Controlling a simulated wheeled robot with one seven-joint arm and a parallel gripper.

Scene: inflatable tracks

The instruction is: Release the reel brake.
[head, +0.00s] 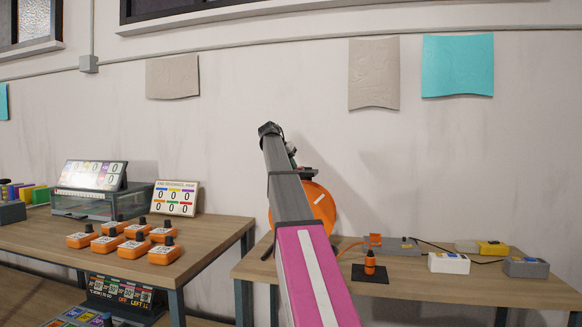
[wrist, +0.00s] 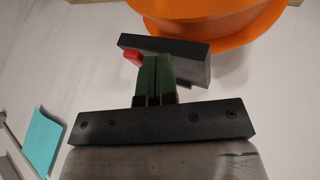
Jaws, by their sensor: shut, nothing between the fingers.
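The orange reel (head: 318,203) shows in the head view, partly hidden behind my arm; it has a white mark on its face. In the wrist view the reel (wrist: 215,20) fills the top right. A dark bar (wrist: 190,62) lies below the reel, with a small red piece (wrist: 132,57) at its left end, possibly the brake. My gripper (wrist: 153,60) is shut and empty. Its green fingertips overlap the bar in the picture, just right of the red piece; I cannot tell whether they touch. In the head view my arm hides most of this area.
A right table (head: 520,287) holds a small orange bottle-like item (head: 370,263) on a dark mat, a white box (head: 448,263) and grey boxes with cables. A left table (head: 215,232) holds several orange blocks with black knobs. The wall (head: 230,140) stands close behind.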

